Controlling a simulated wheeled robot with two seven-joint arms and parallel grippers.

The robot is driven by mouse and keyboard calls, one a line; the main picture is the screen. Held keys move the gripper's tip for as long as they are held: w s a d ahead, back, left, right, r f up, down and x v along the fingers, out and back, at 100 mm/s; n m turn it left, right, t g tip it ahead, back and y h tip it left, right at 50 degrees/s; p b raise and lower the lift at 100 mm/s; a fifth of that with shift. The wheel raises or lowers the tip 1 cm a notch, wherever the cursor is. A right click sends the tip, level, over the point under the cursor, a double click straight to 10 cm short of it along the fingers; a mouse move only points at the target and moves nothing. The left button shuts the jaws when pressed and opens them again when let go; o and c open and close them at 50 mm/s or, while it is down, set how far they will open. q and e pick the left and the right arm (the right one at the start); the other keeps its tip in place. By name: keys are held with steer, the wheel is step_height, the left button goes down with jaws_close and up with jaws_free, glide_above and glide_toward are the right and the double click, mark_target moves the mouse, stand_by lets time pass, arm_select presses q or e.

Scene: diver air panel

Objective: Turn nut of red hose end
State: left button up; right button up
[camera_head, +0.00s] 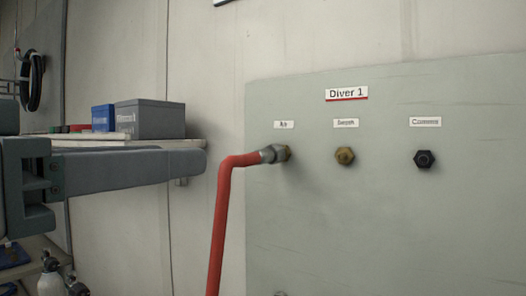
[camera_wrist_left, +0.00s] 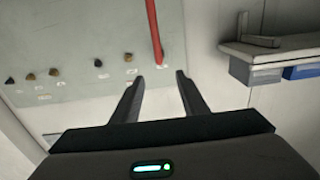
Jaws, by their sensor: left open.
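The red hose (camera_head: 222,215) rises and bends right into a grey metal end with its nut (camera_head: 270,154) at the "Air" port of the panel (camera_head: 390,220). My left gripper (camera_head: 198,162) is left of the hose in the head view, its fingers seen side-on and pointing right. In the left wrist view the left gripper (camera_wrist_left: 160,82) is open and empty, its two fingers apart. There the red hose (camera_wrist_left: 153,25) comes down from the top edge, its end lying beyond and between the fingertips. The nut is small and hard to make out there. My right gripper is not in view.
A brass fitting (camera_head: 345,156) and a black fitting (camera_head: 424,159) sit right of the hose end under the "Diver 1" label (camera_head: 346,94). A shelf (camera_head: 180,143) with a grey box (camera_head: 150,119) and a blue box (camera_head: 103,117) stands behind my left gripper.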

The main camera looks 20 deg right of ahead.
mark_target(256, 151)
arm_select(q)
steer(key=p+x, duration=0.2)
steer(key=x, duration=1.3)
steer(key=shift+w+d, duration=0.2)
steer(key=shift+x, duration=0.9)
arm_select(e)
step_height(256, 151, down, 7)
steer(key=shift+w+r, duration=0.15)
arm_select(q)
jaws_close()
